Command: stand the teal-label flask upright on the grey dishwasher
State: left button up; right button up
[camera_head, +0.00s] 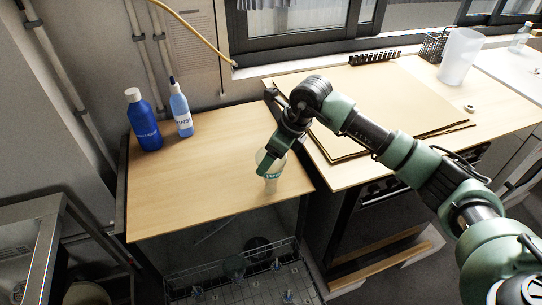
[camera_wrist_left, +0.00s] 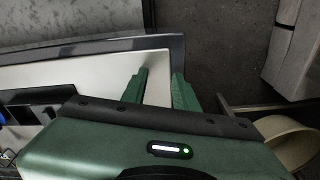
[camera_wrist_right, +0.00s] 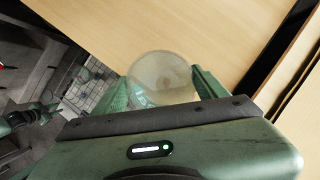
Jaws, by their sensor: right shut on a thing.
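The clear flask (camera_head: 272,176) with a teal label is at the front right of the wooden top (camera_head: 200,185) of the dishwasher. It looks roughly upright; I cannot tell whether its base touches the top. My right gripper (camera_head: 268,163) reaches in from the right and is shut on the flask. In the right wrist view the round, see-through flask (camera_wrist_right: 160,78) sits between the two green fingers. My left gripper (camera_wrist_left: 162,75) is not in the head view; in its wrist view the fingers are apart with nothing between them.
A dark blue bottle (camera_head: 144,122) and a lighter blue bottle (camera_head: 181,110) stand at the back left of the top. Below, a wire rack (camera_head: 240,278) is pulled out. A counter with brown boards (camera_head: 375,105) adjoins at right. The top's middle is clear.

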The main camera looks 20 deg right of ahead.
pick_arm(q)
jog(key=shift+s+f+b, duration=0.1)
jog(key=shift+f+b, duration=0.2)
jog(key=shift+b, duration=0.25)
pick_arm(e)
jog(key=shift+s+d+f, duration=0.1)
jog(key=shift+d+f, duration=0.15)
jog(key=shift+f, duration=0.2)
pick_arm(q)
jog(key=shift+d, duration=0.1)
pick_arm(e)
jog(key=o, duration=1.5)
jog(key=shift+o, duration=0.2)
jog(key=shift+f, duration=0.1)
jog(key=shift+d, duration=0.1)
